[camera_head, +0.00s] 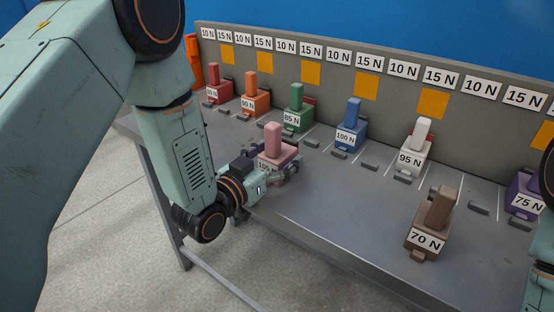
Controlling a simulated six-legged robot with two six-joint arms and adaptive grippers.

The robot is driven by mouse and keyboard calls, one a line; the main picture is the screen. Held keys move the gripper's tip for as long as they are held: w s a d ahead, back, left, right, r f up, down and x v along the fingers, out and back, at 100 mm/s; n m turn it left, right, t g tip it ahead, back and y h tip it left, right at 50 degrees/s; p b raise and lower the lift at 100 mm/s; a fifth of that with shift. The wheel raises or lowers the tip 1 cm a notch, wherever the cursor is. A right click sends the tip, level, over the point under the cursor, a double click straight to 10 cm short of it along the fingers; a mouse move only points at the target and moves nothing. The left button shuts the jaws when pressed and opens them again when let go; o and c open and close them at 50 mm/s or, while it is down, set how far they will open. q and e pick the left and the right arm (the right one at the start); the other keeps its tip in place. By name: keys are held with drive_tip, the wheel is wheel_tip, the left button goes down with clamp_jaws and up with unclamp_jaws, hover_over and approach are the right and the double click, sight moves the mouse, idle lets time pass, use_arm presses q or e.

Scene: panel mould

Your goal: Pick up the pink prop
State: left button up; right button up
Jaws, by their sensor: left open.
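The pink prop (273,139) stands upright on the grey table, near its front left part. It is a block base with a taller post on top, and its front label is partly hidden by my left gripper. My left gripper (279,171) is low at the front of the pink prop's base, with its fingers open. I cannot tell whether the fingers touch the base. Part of my right arm shows at the right edge, but its gripper is out of view.
A row of red (217,87), orange (254,94), green (295,111), blue (350,127), white (416,148) and purple (524,195) props stands along the labelled back panel (320,75). A brown prop (430,225) stands at the front right. The table (330,213) between pink and brown is clear.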

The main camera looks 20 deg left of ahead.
use_arm(q)
drive_tip(key=shift+c, duration=0.7)
drive_tip(key=c, duration=1.4)
